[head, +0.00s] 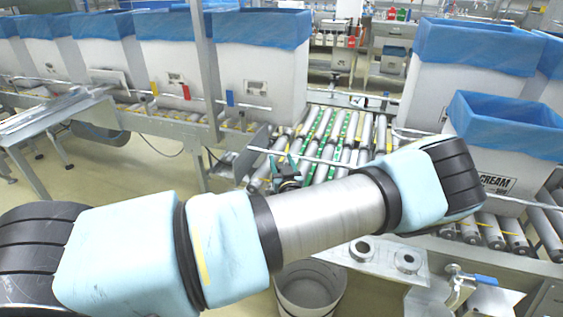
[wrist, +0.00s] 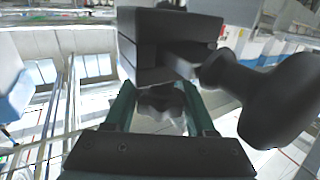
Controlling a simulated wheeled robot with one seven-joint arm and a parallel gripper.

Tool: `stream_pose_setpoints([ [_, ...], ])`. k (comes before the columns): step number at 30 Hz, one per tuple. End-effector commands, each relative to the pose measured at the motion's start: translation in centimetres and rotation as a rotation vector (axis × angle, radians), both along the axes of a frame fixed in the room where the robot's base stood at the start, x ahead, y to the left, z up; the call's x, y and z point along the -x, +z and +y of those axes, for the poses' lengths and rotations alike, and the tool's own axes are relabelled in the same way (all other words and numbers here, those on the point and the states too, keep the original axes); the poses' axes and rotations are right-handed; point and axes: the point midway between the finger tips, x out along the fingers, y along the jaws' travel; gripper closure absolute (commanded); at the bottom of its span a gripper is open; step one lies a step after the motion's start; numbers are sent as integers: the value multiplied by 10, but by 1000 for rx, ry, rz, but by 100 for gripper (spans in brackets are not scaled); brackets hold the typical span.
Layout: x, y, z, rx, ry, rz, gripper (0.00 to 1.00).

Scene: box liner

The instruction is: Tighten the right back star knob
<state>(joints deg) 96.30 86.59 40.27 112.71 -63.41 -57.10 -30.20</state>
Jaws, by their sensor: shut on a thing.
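In the wrist view, my gripper (wrist: 160,102) has its two dark green fingers on either side of a dark grey lobed star knob (wrist: 160,98). The fingers are shut on the knob. The knob sits just under a black block (wrist: 165,38), and its lower part is partly hidden. In the head view, only the teal and black end of my gripper (head: 287,172) shows, beyond my forearm near the left edge of the roller conveyor. The star knob cannot be made out there. Whether it is the right back one cannot be told from these frames.
A large black rounded handle (wrist: 268,95) stands close to the right of the fingers. The roller conveyor (head: 345,135) is bare in the middle. White boxes with blue liners (head: 262,75) line the left, and a lined box (head: 505,165) stands at right. A round bin (head: 310,290) stands below.

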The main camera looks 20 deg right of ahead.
Motion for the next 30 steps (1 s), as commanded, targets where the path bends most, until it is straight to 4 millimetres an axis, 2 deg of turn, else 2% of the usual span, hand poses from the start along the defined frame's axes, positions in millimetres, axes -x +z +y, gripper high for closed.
stream_pose_setpoints([
  [1,0,0,0,0,0,0,74],
  [8,0,0,0,0,0,0,100],
  [20,0,1,-1,-2,-77,-1,100],
  [30,2,0,-6,-3,-343,1,100],
])
